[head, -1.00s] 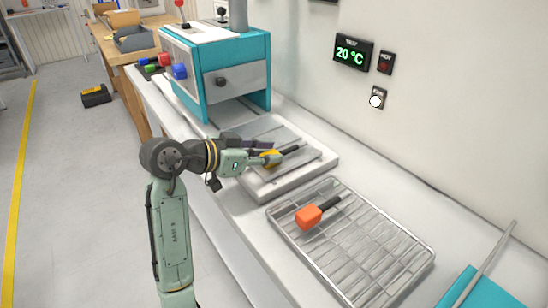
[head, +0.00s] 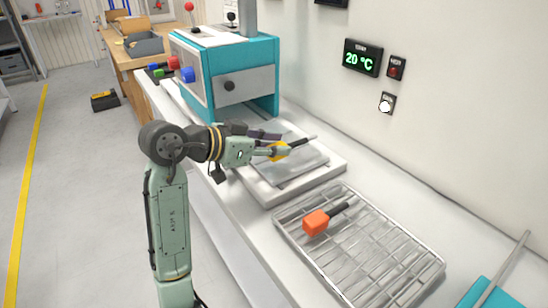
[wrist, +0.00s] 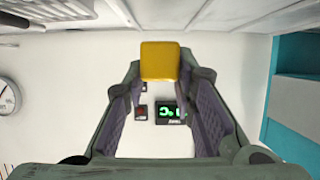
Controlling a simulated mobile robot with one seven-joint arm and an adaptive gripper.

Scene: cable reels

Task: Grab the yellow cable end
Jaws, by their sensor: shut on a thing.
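The yellow cable end (head: 279,150) is a yellow block with a dark stem that points up and to the right. My gripper (head: 272,152) is shut on it, above the grey plate (head: 300,170) in front of the teal machine. In the wrist view the yellow block (wrist: 160,61) sits at the tips of the two fingers (wrist: 160,85). The stem is hidden there. The block appears held clear of the plate.
An orange block with a dark stem (head: 316,222) lies on the wire rack (head: 370,262) to the right. The teal machine (head: 237,85) stands behind my gripper. Red, green and blue blocks lie at its left. A wall display (head: 362,57) reads 20 °C.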

